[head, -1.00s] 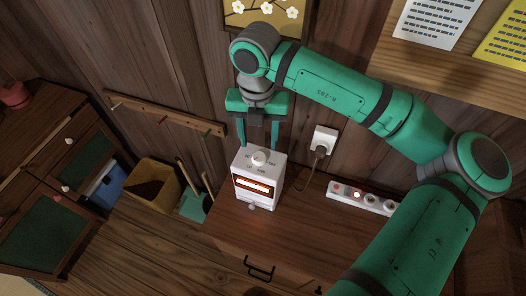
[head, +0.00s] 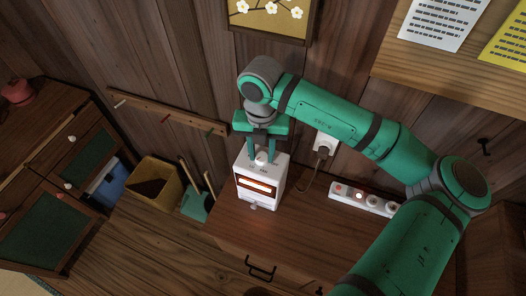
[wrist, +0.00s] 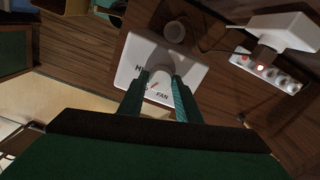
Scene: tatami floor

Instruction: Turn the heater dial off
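The heater (head: 258,190) is a small white box with a glowing orange front, standing on the wooden cabinet. Its white dial (head: 261,158) is on top. My gripper (head: 263,160) points down over the heater top, its two fingers apart, one on each side of the dial. Contact with the dial cannot be made out. In the wrist view the fingers (wrist: 162,76) reach over the white top (wrist: 128,72), which bears the labels HI and FAN. A small reddish mark shows between the fingers; the dial's exact setting is unclear.
A power strip (head: 362,199) with a lit red switch lies to the right. A wall outlet (head: 324,143) with a plug and cord is behind it. A yellow bin (head: 155,185) stands at left. The cabinet top's front is clear.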

